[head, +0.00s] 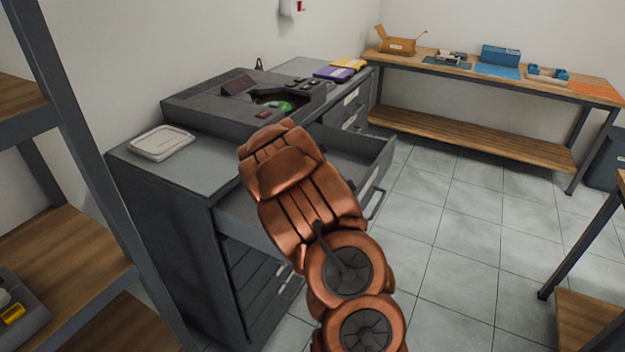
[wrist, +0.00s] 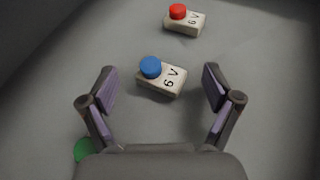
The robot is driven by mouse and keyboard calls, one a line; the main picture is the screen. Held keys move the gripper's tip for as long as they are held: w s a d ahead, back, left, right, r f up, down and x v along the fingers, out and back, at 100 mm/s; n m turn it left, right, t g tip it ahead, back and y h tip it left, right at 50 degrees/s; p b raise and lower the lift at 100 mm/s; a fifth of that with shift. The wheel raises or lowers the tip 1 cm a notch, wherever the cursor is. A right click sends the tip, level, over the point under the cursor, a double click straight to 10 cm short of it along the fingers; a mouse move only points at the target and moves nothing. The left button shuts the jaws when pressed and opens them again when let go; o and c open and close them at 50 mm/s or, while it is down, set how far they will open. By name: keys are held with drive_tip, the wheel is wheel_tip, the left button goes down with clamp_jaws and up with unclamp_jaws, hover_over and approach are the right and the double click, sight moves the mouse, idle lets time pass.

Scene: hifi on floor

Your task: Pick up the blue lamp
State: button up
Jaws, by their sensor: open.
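The blue lamp (wrist: 151,67) shows in the wrist view, a round blue cap on a cream block marked "6 V". It lies on a grey surface. My gripper (wrist: 159,73) is open and empty, with one finger to the left of the lamp and one to the right. There is a clear gap on each side, and the fingers do not touch it. In the head view my copper-coloured arm reaches over the open drawer (head: 362,150) of a grey cabinet. The fingers and the blue lamp are hidden there.
A red lamp (wrist: 178,12) on a similar block lies beyond the blue one. A green round thing (wrist: 84,149) is partly hidden at my left finger. A dark case (head: 205,105) and pale box (head: 161,143) stand on the cabinet (head: 130,165). The floor to the right is clear.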

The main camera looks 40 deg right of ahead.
drive_tip(key=shift+w+d+f, duration=0.1)
drive_tip(key=shift+w+d, duration=0.2)
drive_tip(key=shift+d, duration=0.1)
drive_tip(key=c, duration=1)
drive_tip(key=shift+r+b, duration=0.95)
drive_tip(key=shift+r, duration=4.05)
